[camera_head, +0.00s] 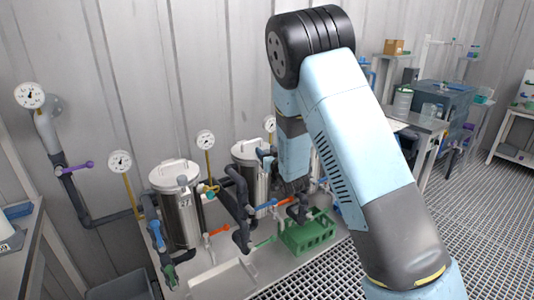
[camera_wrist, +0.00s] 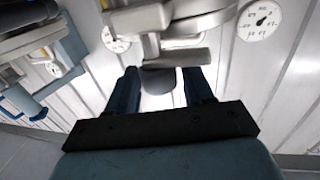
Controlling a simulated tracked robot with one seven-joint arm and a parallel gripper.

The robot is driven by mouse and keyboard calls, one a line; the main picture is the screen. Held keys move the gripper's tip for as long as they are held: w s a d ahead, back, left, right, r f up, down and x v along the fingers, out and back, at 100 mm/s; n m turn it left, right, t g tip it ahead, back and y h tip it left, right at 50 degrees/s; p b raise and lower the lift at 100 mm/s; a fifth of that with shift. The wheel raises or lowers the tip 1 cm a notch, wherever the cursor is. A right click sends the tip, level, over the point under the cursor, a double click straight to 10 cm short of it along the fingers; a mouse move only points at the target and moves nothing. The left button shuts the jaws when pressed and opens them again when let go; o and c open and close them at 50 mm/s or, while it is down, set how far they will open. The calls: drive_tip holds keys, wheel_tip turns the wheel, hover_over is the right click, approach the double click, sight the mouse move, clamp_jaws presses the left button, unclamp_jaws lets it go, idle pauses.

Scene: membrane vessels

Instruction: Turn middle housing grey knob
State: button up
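Steel housings stand on a bench in the head view: one at the left (camera_head: 180,212) and another (camera_head: 250,172) behind my arm; any third is hidden by the arm. My gripper (camera_wrist: 162,72) points down among the pipework near the second housing, its fingers mostly hidden in the head view. In the wrist view its two dark fingers stand apart. A dark grey knob (camera_wrist: 160,84) shows between them, below a grey bar-like fitting (camera_wrist: 178,58). Whether the fingers touch the knob I cannot tell.
Pressure gauges (camera_head: 120,162) on thin stems and pipes with orange handles (camera_head: 220,230) crowd the housings. A green crate (camera_head: 306,234) sits at the bench front. A wall pipe with a purple handle (camera_head: 75,167) is at the left. Grating floor (camera_head: 470,215) is open at the right.

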drive_tip(key=c, duration=0.7)
drive_tip(key=shift+c, duration=0.2)
drive_tip(key=shift+m+t+h, duration=0.3)
drive_tip(key=shift+m+h, duration=0.2)
drive_tip(key=shift+h, duration=0.2)
drive_tip(key=m+h, duration=0.2)
drive_tip(key=h, duration=0.1)
drive_tip(key=m+h, duration=0.2)
drive_tip(key=h, duration=0.1)
drive_tip(key=shift+a+f+t+h, duration=0.1)
drive_tip(key=shift+t+h, duration=0.2)
drive_tip(key=shift+t, duration=0.1)
drive_tip(key=m+g+h, duration=0.1)
drive_tip(key=m+h, duration=0.3)
drive_tip(key=h, duration=0.2)
drive_tip(key=m+g+h, duration=0.4)
drive_tip(key=h, duration=0.1)
drive_tip(key=shift+m+h, duration=0.3)
drive_tip(key=shift+h, duration=0.1)
drive_tip(key=m+g+h, duration=0.1)
drive_tip(key=m+g, duration=0.1)
drive_tip(key=m+g+h, duration=0.2)
drive_tip(key=g, duration=0.1)
drive_tip(key=shift+g+h, duration=0.3)
drive_tip(key=shift+m+g, duration=0.3)
